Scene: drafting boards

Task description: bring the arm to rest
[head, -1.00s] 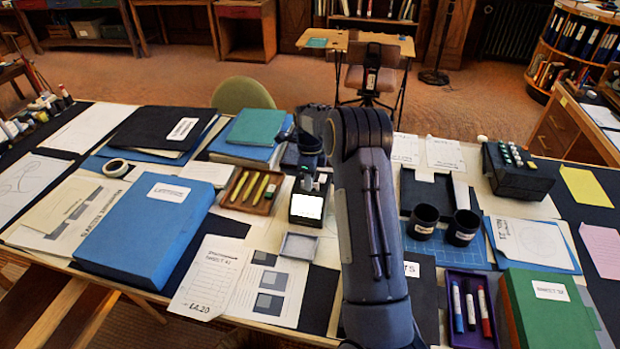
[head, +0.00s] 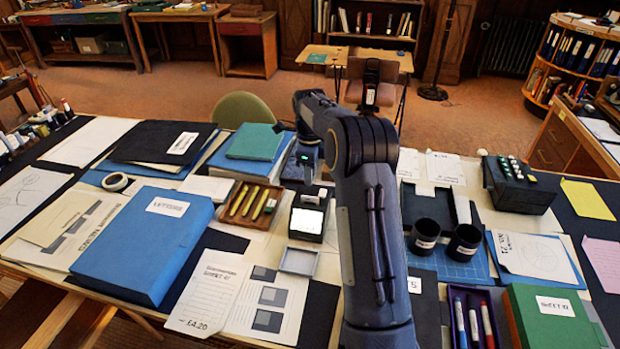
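My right arm rises from the bottom middle, bends at a dark elbow and reaches back and left over the table. My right gripper (head: 299,174) hangs at its end, with a small green light, just behind a black box with a white front label (head: 307,220). Its fingers are dark and small here, so I cannot tell whether they are open or shut or hold anything. Small white and dark items (head: 311,196) are at the top of the black box, close to the gripper. My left gripper is not in view.
Left of the gripper are a wooden tray with yellow pens (head: 270,191), a teal book (head: 255,141) and a large blue box (head: 140,240). Right of my arm stand two black cups (head: 425,233), a purple marker tray (head: 459,293) and a green box (head: 555,318).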

